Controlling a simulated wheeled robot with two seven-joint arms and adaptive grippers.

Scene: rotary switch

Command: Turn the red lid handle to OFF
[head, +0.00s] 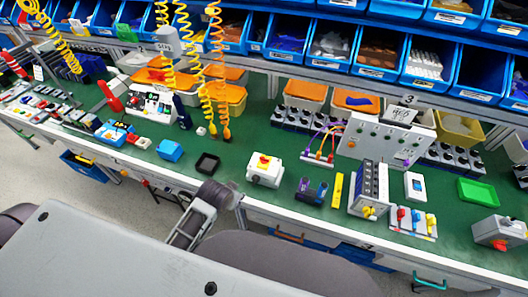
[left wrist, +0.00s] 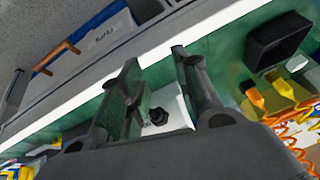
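A white switch box (head: 265,170) with a yellow plate and a red handle (head: 264,160) stands on the green bench, near its front edge in the head view. My left gripper (head: 230,187) is at the bench's front edge, left of the box and apart from it. In the left wrist view my left gripper (left wrist: 155,58) is open, with nothing held between its fingers. A white box face with a black knob-like part (left wrist: 157,117) shows between the fingers. The red handle cannot be made out there. My right gripper is not in view.
A black tray (head: 207,163) lies left of the box and also shows in the left wrist view (left wrist: 278,40). Coiled hoses (head: 224,100) hang behind it. Right of the box are a purple-and-blue holder (head: 311,192), a yellow bar (head: 338,188) and a grey box with a red knob (head: 497,233).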

